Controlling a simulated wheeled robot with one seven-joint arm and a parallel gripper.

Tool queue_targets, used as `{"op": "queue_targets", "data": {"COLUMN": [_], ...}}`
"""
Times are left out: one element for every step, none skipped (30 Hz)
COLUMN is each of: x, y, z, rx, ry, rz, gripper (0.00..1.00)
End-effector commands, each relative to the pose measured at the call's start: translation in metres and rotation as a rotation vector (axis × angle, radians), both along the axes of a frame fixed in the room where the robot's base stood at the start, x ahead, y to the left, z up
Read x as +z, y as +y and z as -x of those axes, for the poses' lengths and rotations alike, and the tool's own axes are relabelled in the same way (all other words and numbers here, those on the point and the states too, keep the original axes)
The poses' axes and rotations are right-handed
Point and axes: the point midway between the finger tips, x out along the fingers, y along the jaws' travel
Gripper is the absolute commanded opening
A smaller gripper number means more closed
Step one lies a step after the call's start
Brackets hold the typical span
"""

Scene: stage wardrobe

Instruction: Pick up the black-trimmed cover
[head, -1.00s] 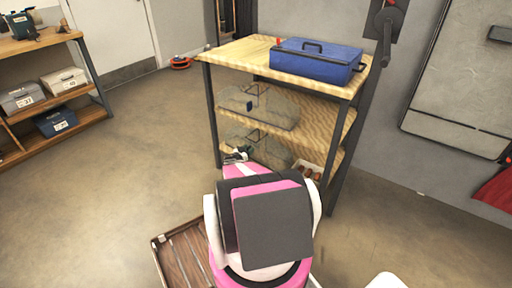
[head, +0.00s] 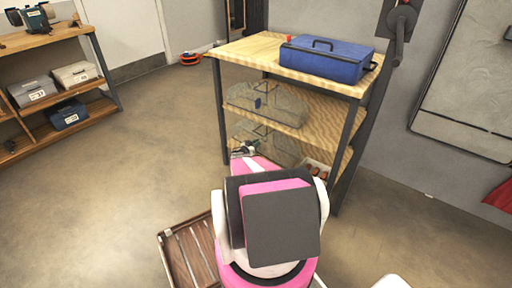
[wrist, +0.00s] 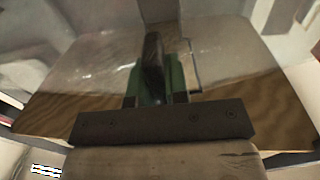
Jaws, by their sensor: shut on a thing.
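Two clear covers with handles sit on the wooden shelf unit. One cover (head: 285,106), with a small dark-blue piece at its front, lies on the middle shelf. The other cover (head: 268,147) is on the lower shelf, partly hidden by my arm; its trim colour is hard to tell. My gripper (head: 243,150) is at the left front of the lower cover. In the wrist view, my gripper (wrist: 160,82) is shut on a dark upright piece in front of a clear pane (wrist: 235,65), seemingly the lower cover's handle. Whether the cover is lifted cannot be told.
A blue case (head: 328,62) stands on the top shelf. A small box with reddish items (head: 318,170) is at the right of the lower shelf. A slatted wooden crate (head: 185,255) is on the floor beside my arm. Open floor lies to the left.

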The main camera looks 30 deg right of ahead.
Motion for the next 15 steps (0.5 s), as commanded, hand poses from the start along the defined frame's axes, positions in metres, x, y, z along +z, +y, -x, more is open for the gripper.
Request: {"op": "queue_targets", "data": {"x": [0.01, 0.015, 0.023, 0.029, 0.035, 0.043, 0.049, 0.048, 0.046, 0.046, 0.047, 0.047, 0.046, 0.046, 0.046], "y": [0.001, 0.001, 0.001, 0.001, 0.001, 0.001, 0.001, 0.004, 0.008, 0.011, 0.014, 0.017, 0.02, 0.023, 0.026], "z": [0.002, 0.002, 0.002, 0.002, 0.002, 0.002, 0.002, 0.009, 0.018, 0.024, 0.029, 0.036, 0.042, 0.047, 0.055], "rx": [0.0, 0.0, 0.0, -0.001, -0.001, -0.001, -0.001, -0.001, -0.001, -0.001, 0.0, 0.0, 0.0, 0.0, 0.0], "ry": [-0.001, -0.002, -0.002, -0.002, -0.002, -0.002, -0.002, -0.001, 0.001, 0.001, 0.001, 0.001, 0.001, 0.001, 0.001], "rz": [0.001, 0.0, 0.001, 0.001, 0.001, 0.001, 0.0, -0.001, -0.001, -0.001, -0.001, -0.001, -0.001, -0.001, -0.001], "gripper": [0.0, 0.0, 0.0, 0.0, 0.0, 0.0, 0.0, 0.0, 0.0, 0.0, 0.0, 0.0, 0.0, 0.0, 0.0]}}
